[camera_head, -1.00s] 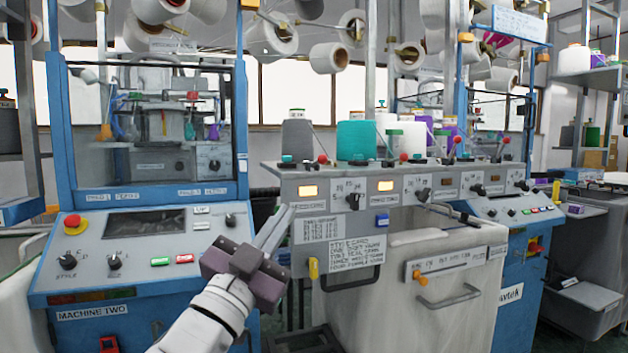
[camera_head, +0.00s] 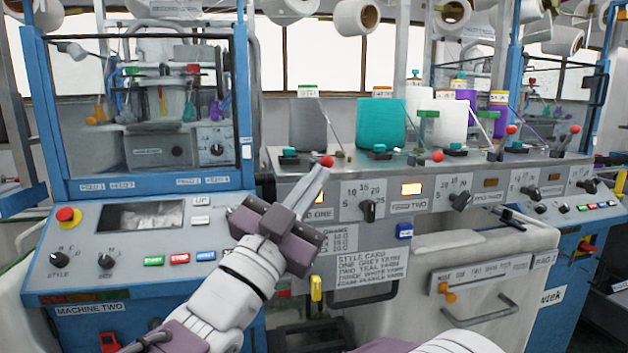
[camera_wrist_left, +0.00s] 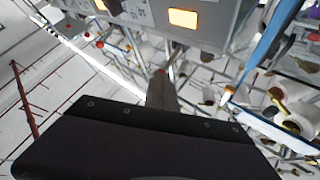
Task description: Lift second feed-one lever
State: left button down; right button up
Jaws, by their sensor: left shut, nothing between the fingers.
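My left gripper (camera_head: 321,170) is shut and empty, its fingers pointing up at the front of the feed console (camera_head: 285,187). A red-balled lever (camera_head: 327,161) of feed one shows right at the fingertips. I cannot tell whether they touch. The feed-one label (camera_head: 319,213) is partly covered by the gripper. Another red-balled lever (camera_head: 437,157) stands farther right, behind the feed-two lamp (camera_head: 411,189). My right gripper's fingers are not seen.
Grey, teal (camera_head: 380,124) and white yarn cones stand on the console behind the levers. Black dials (camera_head: 368,210) sit on its front. A blue machine (camera_head: 150,185) is at the left, a wheeled bin (camera_head: 480,285) below right.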

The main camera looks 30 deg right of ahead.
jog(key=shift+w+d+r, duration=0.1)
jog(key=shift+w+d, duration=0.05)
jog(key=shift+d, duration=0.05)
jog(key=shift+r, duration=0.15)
